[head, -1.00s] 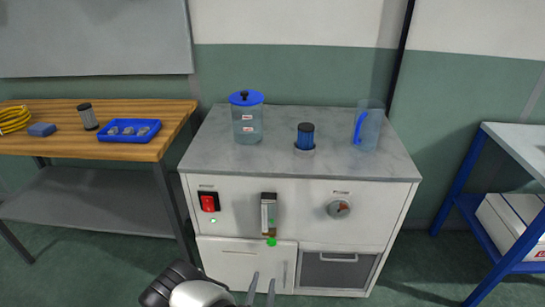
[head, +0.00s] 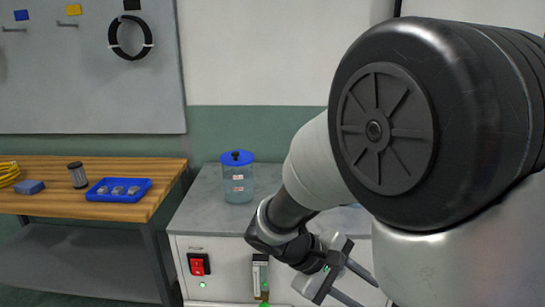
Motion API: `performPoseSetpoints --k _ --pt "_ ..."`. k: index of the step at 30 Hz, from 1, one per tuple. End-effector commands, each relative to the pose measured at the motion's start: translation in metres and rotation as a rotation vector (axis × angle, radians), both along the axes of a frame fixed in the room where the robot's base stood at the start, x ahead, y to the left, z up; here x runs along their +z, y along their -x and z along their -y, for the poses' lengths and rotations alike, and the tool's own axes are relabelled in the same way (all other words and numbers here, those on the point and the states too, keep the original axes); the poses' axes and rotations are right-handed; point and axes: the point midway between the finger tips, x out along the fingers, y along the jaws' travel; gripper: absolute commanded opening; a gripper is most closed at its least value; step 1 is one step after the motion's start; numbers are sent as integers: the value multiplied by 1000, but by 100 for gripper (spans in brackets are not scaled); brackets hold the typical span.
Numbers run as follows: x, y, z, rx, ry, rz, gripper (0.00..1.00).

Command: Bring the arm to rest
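My gripper (head: 352,284) is in the lower middle of the head view, in front of the white cabinet (head: 216,250). Its two fingers are spread apart with nothing visible between them. My arm is raised and bent, and its large black and white links fill the right half of the view. They hide the right part of the cabinet and most of what stands on its top.
A lidded glass jar (head: 238,180) stands on the cabinet top. A red switch (head: 199,265) and a gauge (head: 261,275) are on the cabinet front. A wooden bench (head: 110,207) at left holds a blue tray (head: 118,196), a grey cylinder (head: 77,177) and a blue block (head: 29,187).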

Motion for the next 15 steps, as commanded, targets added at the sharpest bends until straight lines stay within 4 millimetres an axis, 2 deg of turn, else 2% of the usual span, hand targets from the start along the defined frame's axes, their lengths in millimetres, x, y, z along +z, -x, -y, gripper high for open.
performPoseSetpoints --k 1,6,10,15 --pt "14 13 5 -63 -89 45 35" --pt "46 53 1 -225 -376 185 35" --pt "68 73 -10 -301 -568 314 35" --pt "91 86 -23 -349 -739 456 35"
